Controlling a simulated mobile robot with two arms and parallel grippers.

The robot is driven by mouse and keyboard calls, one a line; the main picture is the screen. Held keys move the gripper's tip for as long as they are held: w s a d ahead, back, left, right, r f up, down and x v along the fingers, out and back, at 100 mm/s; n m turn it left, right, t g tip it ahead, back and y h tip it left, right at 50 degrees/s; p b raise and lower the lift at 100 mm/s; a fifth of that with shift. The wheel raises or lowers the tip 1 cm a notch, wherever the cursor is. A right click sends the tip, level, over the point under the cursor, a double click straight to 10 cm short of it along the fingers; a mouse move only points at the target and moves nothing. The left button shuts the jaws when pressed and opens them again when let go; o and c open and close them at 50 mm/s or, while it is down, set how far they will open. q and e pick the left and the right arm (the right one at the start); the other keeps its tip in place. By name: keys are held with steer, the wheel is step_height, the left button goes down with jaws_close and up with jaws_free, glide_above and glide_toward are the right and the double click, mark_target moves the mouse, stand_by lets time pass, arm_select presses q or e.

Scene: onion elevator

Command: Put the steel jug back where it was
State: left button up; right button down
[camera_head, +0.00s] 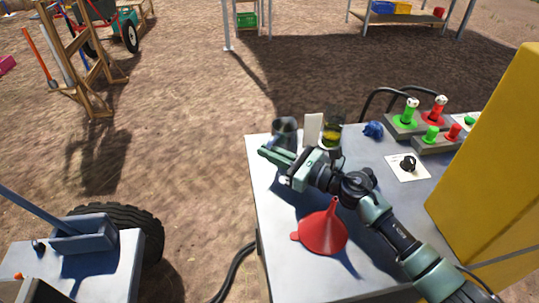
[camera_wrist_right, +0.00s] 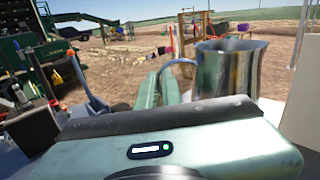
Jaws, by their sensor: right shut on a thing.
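The steel jug (camera_head: 285,128) is at the far left corner of the white table (camera_head: 285,240), partly hidden behind my right gripper. It also shows large and upright in the right wrist view (camera_wrist_right: 232,72), with its handle on the left, towards the fingers. My right gripper (camera_head: 268,155) reaches in from the lower right and is shut on the jug's handle. In the right wrist view its fingers (camera_wrist_right: 158,95) are at the handle. I cannot tell whether the jug's base touches the table. My left gripper is not in view.
A white card (camera_head: 313,127) and a glass with yellow-green contents (camera_head: 331,138) stand close right of the jug. A red funnel (camera_head: 323,232) lies nearer. A blue item (camera_head: 373,129), control boxes (camera_head: 408,120) and a yellow cabinet (camera_head: 495,160) are right.

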steer(key=c, duration=1.6)
jaws_free()
steer(key=b+v, duration=0.1)
steer(key=v, duration=0.5)
steer(key=shift+s+d+f, duration=0.1)
steer(key=shift+s+d, duration=0.05)
steer(key=shift+d, duration=0.15)
steer(key=shift+s+d, duration=0.25)
steer(key=shift+d, duration=0.1)
